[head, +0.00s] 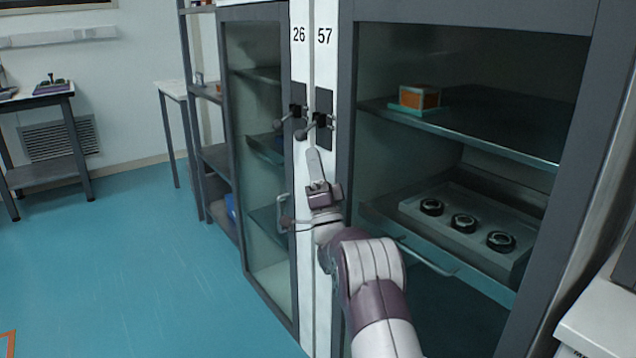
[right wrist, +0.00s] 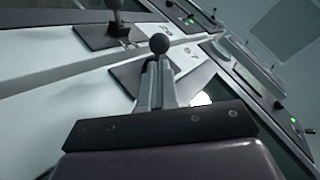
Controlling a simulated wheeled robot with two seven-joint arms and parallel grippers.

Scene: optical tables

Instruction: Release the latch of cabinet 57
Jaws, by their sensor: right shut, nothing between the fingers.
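Cabinet 57 (head: 347,95) has a dark frame and a glass door, with its number on the white strip above the latch. Its latch (head: 321,122) is a dark plate with a lever ending in a round knob, pointing lower left. My right gripper (head: 313,153) is shut and empty just below this latch, fingers pointing up. In the right wrist view the shut fingertips (right wrist: 159,64) are right at a dark round knob (right wrist: 159,44); whether they touch cannot be told. My left gripper is not in view.
Cabinet 26 (head: 251,10) stands to the left with a similar latch (head: 297,112) close by and a door handle (head: 283,212) lower down. Behind cabinet 57's glass are an orange box (head: 419,97) and a tray (head: 412,206) with round black parts.

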